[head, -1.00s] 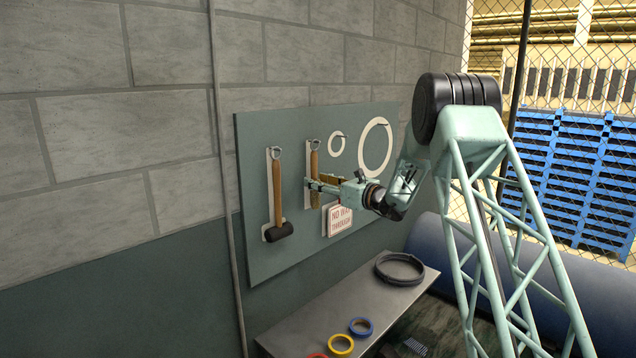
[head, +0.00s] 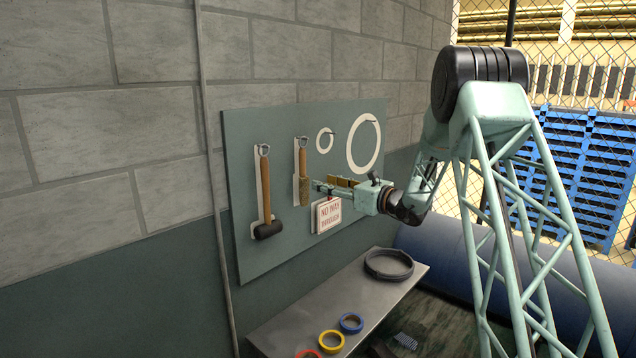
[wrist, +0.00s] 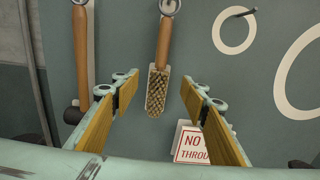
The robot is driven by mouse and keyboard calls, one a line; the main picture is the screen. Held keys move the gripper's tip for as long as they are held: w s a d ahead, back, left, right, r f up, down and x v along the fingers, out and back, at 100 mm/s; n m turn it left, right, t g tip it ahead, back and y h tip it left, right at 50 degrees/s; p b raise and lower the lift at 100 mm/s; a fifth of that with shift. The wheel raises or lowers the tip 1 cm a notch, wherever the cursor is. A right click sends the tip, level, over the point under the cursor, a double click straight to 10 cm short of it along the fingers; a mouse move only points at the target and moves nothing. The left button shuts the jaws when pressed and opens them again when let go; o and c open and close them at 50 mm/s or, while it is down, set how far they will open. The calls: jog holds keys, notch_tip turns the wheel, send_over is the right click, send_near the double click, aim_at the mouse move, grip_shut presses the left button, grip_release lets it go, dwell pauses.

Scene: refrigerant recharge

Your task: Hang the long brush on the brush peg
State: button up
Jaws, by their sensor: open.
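The long brush (head: 302,172) hangs upright on the board by the ring at its top, on the brush peg (head: 301,139). Its wooden handle is up and its bristle end is down, over a white outline. In the wrist view the brush (wrist: 161,70) hangs beyond the fingers, its bristles facing me. My gripper (head: 322,186) is open and empty, to the right of the bristle end in the head view. In the wrist view my gripper's fingers (wrist: 150,105) stand apart on either side of the brush's lower end, touching nothing visible.
A mallet (head: 265,195) hangs left of the brush. A "No way through" sign (head: 328,215) hangs right, close below my gripper. Empty ring outlines (head: 364,147) with pegs are farther right. A shelf below holds a black coil (head: 389,265) and coloured tape rolls (head: 351,322).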

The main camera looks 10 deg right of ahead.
jog(key=shift+v, duration=1.15)
jog(key=shift+a, duration=0.1)
